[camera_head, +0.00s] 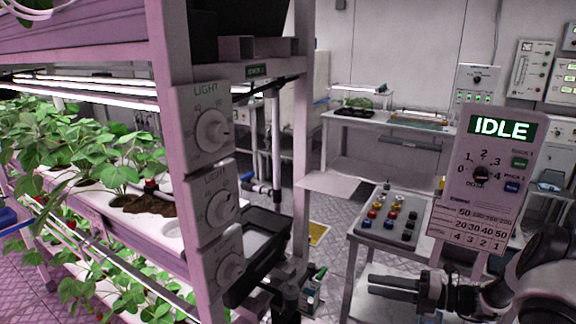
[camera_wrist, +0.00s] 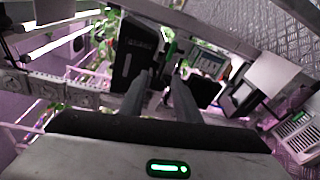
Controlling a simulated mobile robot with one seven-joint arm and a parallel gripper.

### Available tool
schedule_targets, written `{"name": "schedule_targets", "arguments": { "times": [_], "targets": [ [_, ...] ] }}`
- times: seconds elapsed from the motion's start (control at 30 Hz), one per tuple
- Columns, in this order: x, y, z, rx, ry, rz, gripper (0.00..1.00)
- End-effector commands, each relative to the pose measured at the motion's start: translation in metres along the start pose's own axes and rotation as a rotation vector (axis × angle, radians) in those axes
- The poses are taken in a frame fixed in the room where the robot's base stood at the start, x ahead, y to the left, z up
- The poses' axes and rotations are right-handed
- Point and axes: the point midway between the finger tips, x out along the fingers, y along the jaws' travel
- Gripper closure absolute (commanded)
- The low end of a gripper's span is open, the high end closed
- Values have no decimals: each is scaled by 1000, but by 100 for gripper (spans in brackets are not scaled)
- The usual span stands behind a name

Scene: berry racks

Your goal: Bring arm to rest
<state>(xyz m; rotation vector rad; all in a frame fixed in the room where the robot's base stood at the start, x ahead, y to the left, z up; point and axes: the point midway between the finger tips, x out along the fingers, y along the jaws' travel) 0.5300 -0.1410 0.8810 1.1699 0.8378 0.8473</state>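My gripper (camera_head: 372,285) is at the lower right of the head view, its fingers pointing left. It is in front of the small grey table with the control panel. In the wrist view its two fingers (camera_wrist: 160,82) stand apart with a gap between them. I see nothing held in the gap; the background shows through it. My dark arm comes in from the lower right corner of the head view.
A plant rack (camera_head: 165,120) with light dials (camera_head: 212,132) fills the left. A button panel (camera_head: 388,216) lies on the small table, beside a sign reading IDLE (camera_head: 502,128). A bench (camera_head: 400,125) stands behind. Floor shows between rack and table.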

Motion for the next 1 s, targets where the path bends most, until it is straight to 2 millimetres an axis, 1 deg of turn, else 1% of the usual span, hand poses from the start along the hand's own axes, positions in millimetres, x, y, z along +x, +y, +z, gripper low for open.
{"name": "schedule_targets", "arguments": {
  "times": [0.03,0.07,0.1,0.17,0.2,0.27,0.3,0.37,0.4,0.47,0.5,0.57,0.6,0.67,0.7,0.8,0.87,0.9,1.0],
  "targets": [
    [13,32,-3,-109,75,-41,70],
    [19,47,-7,-177,118,-64,70],
    [27,67,-14,-271,179,-91,70],
    [38,96,-26,-412,268,-127,70],
    [44,115,-35,-507,327,-146,70],
    [52,144,-50,-650,414,-167,70],
    [56,162,-60,-746,471,-178,70],
    [62,189,-78,-890,556,-186,70],
    [65,206,-90,-986,611,-188,70],
    [67,231,-109,-1132,692,-185,70],
    [68,248,-123,-1228,745,-177,70],
    [68,270,-144,-1373,821,-162,70],
    [68,284,-158,-1469,870,-148,70],
    [65,302,-181,-1613,941,-121,70],
    [62,314,-196,-1710,986,-98,70],
    [53,336,-232,-1950,1095,-34,70],
    [46,340,-250,-2086,1169,2,70],
    [41,338,-259,-2172,1222,19,70],
    [28,327,-272,-2371,1383,47,70]
  ]
}}
